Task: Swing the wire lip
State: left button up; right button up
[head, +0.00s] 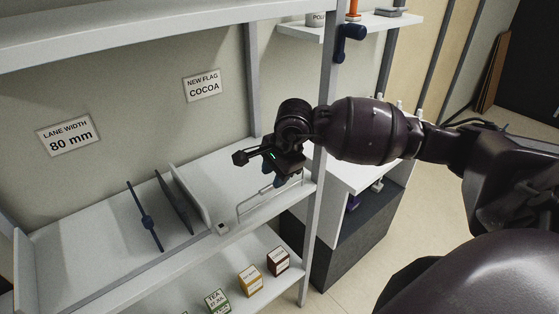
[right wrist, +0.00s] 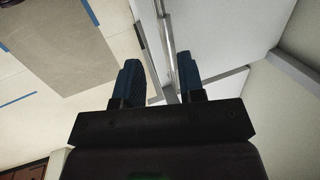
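The wire lip (head: 262,196) is a thin, pale wire loop along the front edge of the right-hand shelf lane, with a small bracket (head: 222,228) near its left end. My right gripper (head: 273,174) is just above and behind the wire in the head view, pointing down. Its two blue fingers are apart in the right wrist view (right wrist: 159,68), with thin grey bars (right wrist: 170,45) running between them. I cannot tell which bar is the wire or whether a finger touches it. My left gripper is not in view.
A grey upright post (head: 320,215) stands just right of the gripper. Dark lane dividers (head: 147,221) stand to the left. Small boxes, including a green TEA box (head: 216,302), sit on the shelf below. The lane behind the wire looks empty.

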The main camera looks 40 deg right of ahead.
aim_at(273, 194)
jog(key=shift+h, duration=0.5)
jog(key=b+x, duration=0.1)
jog(key=x, duration=0.1)
jog(key=d+b+x, duration=0.1)
jog(key=x, duration=0.1)
jog(key=b+x, duration=0.2)
jog(key=x, duration=0.1)
jog(key=shift+w+d, duration=0.15)
jog(key=shift+w, duration=0.3)
jog(key=shift+w+f, duration=0.1)
jog(key=shift+f, duration=0.05)
jog(key=shift+c, duration=0.3)
jog(key=shift+r, duration=0.2)
jog(key=c, duration=0.5)
grip_shut()
